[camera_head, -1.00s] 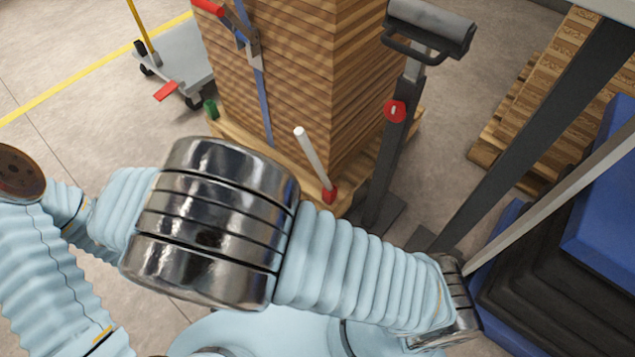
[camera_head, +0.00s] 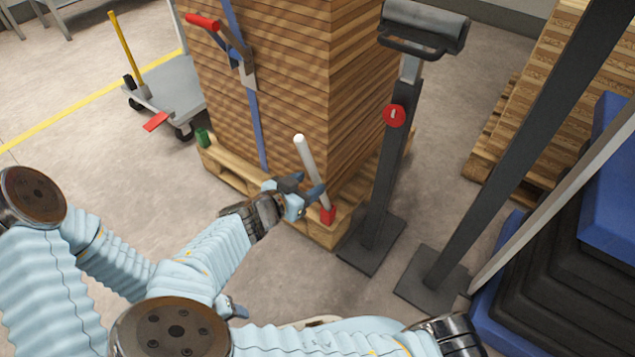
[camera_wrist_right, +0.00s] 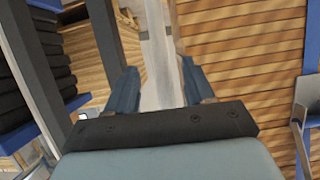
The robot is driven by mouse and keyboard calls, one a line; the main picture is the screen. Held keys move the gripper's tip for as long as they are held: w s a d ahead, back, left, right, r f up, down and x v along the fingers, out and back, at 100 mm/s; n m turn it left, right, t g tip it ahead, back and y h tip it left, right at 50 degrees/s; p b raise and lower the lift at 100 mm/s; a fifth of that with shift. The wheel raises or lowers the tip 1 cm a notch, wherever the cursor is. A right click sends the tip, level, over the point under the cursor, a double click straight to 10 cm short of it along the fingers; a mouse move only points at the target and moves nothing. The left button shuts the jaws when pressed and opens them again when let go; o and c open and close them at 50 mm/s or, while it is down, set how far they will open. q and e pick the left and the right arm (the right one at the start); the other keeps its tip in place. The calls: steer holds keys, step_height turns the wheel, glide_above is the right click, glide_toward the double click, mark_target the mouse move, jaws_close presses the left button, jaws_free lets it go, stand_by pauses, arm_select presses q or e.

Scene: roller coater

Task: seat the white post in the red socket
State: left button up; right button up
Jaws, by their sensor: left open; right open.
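The white post (camera_head: 311,160) leans to the left in front of the wooden stack's near corner. Its foot is at the red socket (camera_head: 328,215) on the pallet; I cannot tell how its foot sits in the socket. My right gripper (camera_head: 307,188) is open beside the lower post, just left of and above the socket, partly overlapping the post. In the right wrist view its open fingers (camera_wrist_right: 158,88) show apart, with a pale upright strip between them that I cannot surely identify. My left gripper (camera_head: 236,309) is open, low in the head view, away from the post and partly hidden.
The board stack (camera_head: 280,80) stands on a pallet (camera_head: 228,170) with a blue strap and red-handled lever (camera_head: 203,22). A dark roller stand (camera_head: 385,180) stands close right of the post. Blue and black mats (camera_head: 545,270) are farther right.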

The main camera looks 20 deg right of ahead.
mark_target(317, 180)
steer(key=x, duration=0.5)
steer(key=shift+w+f, duration=0.1)
steer(key=shift+f, duration=0.25)
steer(key=shift+a, duration=0.1)
jaws_close()
